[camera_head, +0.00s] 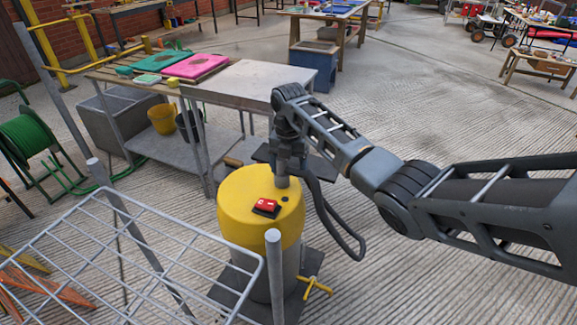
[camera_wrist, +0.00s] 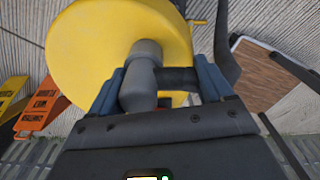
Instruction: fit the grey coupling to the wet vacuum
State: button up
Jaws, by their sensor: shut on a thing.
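The wet vacuum (camera_head: 240,205) has a round yellow top with a red switch (camera_head: 266,206) and a grey drum below. It stands upright on a dark base plate. My gripper (camera_head: 286,168) is above the yellow top, pointing down, shut on the grey coupling (camera_head: 283,181). A dark hose (camera_head: 340,225) hangs in a loop to the right of the gripper. In the wrist view the coupling (camera_wrist: 144,72) lies between the blue-grey fingers, its end against or just above the yellow top (camera_wrist: 95,35). Whether it is seated in an opening cannot be told. A small dark spot shows beside it on the top.
A metal-topped workbench (camera_head: 240,82) stands close behind the vacuum. A wire rack (camera_head: 130,255) with grey posts is at front left. A yellow tap-like handle (camera_head: 318,287) sticks out low at the vacuum's right.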

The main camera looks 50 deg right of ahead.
jog(key=o, duration=0.9)
jog(key=shift+r, duration=0.1)
jog(key=shift+r, duration=3.8)
